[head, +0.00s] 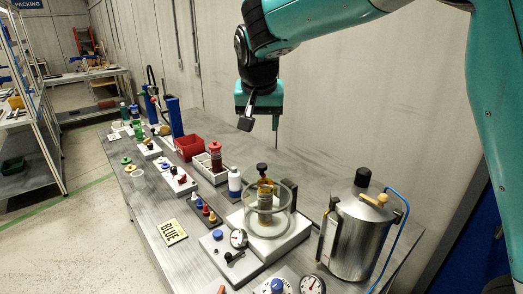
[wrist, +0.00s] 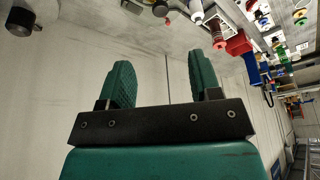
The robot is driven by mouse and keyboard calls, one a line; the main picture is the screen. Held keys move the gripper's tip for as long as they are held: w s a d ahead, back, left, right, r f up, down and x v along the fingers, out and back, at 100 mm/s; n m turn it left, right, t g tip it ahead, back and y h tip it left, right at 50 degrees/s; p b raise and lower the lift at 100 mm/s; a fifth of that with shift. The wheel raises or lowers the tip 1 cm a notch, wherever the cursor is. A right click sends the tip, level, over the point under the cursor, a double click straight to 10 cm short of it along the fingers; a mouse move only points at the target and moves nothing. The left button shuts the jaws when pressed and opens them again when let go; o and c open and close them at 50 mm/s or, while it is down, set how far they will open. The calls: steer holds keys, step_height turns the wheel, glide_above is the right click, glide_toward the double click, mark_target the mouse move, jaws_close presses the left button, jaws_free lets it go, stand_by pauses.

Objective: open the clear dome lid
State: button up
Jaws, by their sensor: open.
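The clear dome lid (head: 286,212) stands on a white base (head: 299,230) on the grey bench in the head view. A brown bottle-like object (head: 265,197) shows through its clear wall, and a black knob (head: 262,167) shows at the top. I cannot tell which part the knob belongs to. My gripper (head: 262,128) is raised well above and behind the dome, apart from it. Its two green fingers are spread and empty in the wrist view (wrist: 163,75). The dome cannot be made out clearly in the wrist view.
A metal tank (head: 352,236) with a blue hose stands right of the dome. A white bottle (head: 234,182), a red bottle (head: 216,160) and a red bin (head: 189,147) stand to the left. The wall is close behind.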

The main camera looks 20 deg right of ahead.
steer(key=w, duration=0.1)
steer(key=p, duration=0.6)
glide_toward(262, 165)
steer(key=shift+m, duration=0.3)
steer(key=x, duration=0.9)
steer(key=shift+b, duration=0.3)
steer(key=shift+c, duration=0.5)
jaws_close()
